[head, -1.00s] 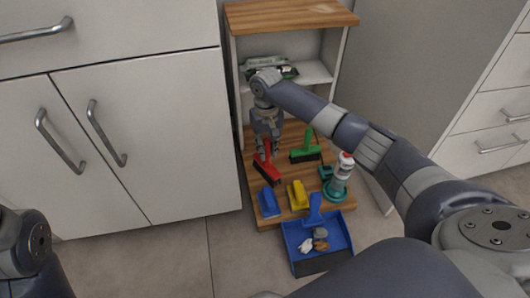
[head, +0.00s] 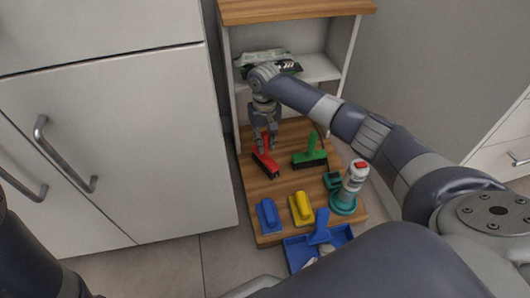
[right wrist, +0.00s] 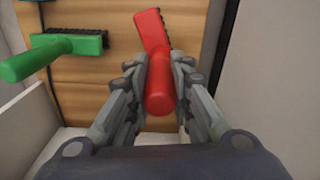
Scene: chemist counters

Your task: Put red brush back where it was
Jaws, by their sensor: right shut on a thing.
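The red brush (head: 266,162) with dark bristles is at the left side of the low wooden shelf board (head: 262,210). My right gripper (head: 264,143) comes down from above and is shut on its handle. In the right wrist view the red brush (right wrist: 160,85) has its handle between the fingers (right wrist: 161,90), with its head beyond them over the wood. I cannot tell whether the bristles touch the board. My left gripper is not in view; only part of my left arm shows at the left edge.
A green brush (head: 310,154) stands to the right of the red one. A blue brush (head: 268,215), a yellow brush (head: 302,208) and a white bottle (head: 352,180) in a teal holder are nearer. White cabinets (head: 120,150) stand left.

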